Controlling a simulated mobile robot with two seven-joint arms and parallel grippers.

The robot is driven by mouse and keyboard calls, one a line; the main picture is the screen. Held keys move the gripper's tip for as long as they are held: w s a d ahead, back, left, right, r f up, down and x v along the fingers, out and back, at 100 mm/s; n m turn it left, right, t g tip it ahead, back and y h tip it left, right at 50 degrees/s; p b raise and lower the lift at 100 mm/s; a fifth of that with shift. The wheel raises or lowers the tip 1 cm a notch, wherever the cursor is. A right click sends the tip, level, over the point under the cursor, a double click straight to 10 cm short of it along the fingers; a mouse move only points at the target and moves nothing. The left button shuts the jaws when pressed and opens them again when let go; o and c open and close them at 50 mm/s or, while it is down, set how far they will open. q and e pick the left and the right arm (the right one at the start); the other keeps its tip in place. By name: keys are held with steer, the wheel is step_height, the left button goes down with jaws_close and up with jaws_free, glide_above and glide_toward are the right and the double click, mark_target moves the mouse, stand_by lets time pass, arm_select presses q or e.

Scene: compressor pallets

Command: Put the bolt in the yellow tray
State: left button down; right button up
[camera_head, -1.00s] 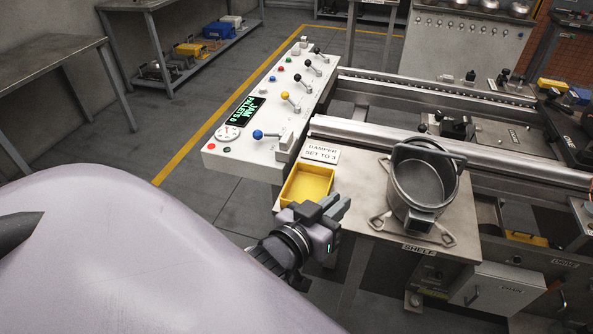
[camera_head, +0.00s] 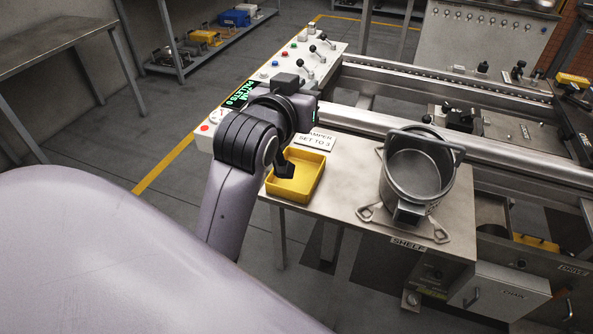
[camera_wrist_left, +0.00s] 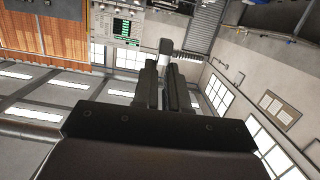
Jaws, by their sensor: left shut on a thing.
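The yellow tray (camera_head: 314,188) sits on the shelf's left end in the head view, in front of a label plate. My left gripper (camera_head: 302,104) is above and behind the tray there; its fingertips cannot be made out. A dark part below my wrist overlaps the tray's interior and hides some of it. In the left wrist view, the left gripper (camera_wrist_left: 166,84) is shut on the bolt (camera_wrist_left: 187,57), a grey piece with a ribbed shank sticking out to the right at the fingertips. My right gripper is not in view.
A grey metal pot (camera_head: 413,175) stands on the shelf (camera_head: 345,195) right of the tray. The lever console (camera_head: 318,68) lies behind my wrist. A rail (camera_head: 370,123) runs behind the shelf. Bare shelf surface separates tray and pot.

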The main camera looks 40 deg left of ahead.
arm_select(q)
steer(key=b, duration=0.4)
glide_above(301, 185)
step_height(301, 185, down, 15)
steer(key=shift+r, duration=0.15)
steer(key=shift+f+b, duration=0.45)
steer(key=shift+f, duration=1.95)
steer(key=shift+f, duration=0.2)
steer(key=c, duration=1.4)
jaws_free()
steer(key=shift+c, duration=0.2)
steer(key=shift+r, duration=0.25)
steer(key=shift+s, duration=0.1)
